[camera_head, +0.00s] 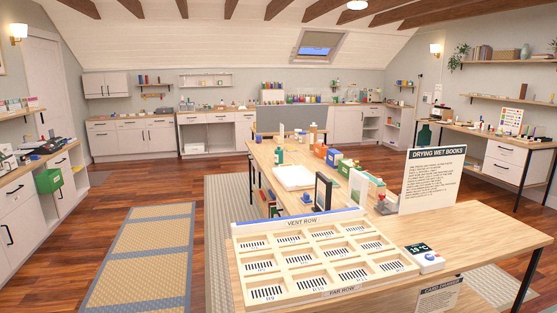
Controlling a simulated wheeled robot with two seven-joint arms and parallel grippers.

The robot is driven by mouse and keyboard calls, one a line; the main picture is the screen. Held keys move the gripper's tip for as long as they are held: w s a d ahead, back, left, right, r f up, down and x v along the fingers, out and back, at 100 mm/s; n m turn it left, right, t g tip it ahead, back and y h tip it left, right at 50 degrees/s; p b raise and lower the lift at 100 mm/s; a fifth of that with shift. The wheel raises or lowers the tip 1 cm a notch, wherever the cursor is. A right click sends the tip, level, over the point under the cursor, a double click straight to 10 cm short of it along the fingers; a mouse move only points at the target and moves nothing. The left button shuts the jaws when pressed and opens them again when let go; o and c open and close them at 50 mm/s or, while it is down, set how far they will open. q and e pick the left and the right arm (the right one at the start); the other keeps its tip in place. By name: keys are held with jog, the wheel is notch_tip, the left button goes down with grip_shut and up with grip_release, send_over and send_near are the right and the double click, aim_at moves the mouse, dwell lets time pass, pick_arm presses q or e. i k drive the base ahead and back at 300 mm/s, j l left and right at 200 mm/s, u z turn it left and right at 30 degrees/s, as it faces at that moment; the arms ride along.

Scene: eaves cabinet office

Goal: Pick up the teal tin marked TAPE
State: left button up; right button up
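I cannot make out a tin marked TAPE at this size; no such lettering is legible. A row of small containers stands on the long wooden table (460,222). Among them are an orange one (320,149), a blue one (334,157), a green one (345,167) and a green-and-white one (358,186). Neither of my grippers is in view.
A wooden compartment tray (328,284) marked VENT ROW and FAR ROW fills the table's near end. A DRYING WET BOOKS sign (432,180) and a small display (427,259) stand beside it. A white tray (293,177) lies farther back. The floor left of the table is open.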

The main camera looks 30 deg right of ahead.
aim_at(278, 155)
jog(key=i+j+u, duration=0.45)
jog(key=i, duration=0.35)
jog(key=i+j, duration=0.1)
jog(key=i, duration=0.3)
jog(key=i+j+z, duration=0.1)
jog(key=i, duration=0.3)
jog(key=i+j, duration=0.2)
jog(key=i, duration=0.2)
jog(key=i+l+z, duration=0.2)
jog(key=i+z, duration=0.25)
jog(key=i, duration=0.6)
jog(key=i+j+z, duration=0.15)
jog(key=i+z, duration=0.35)
jog(key=i, duration=0.5)
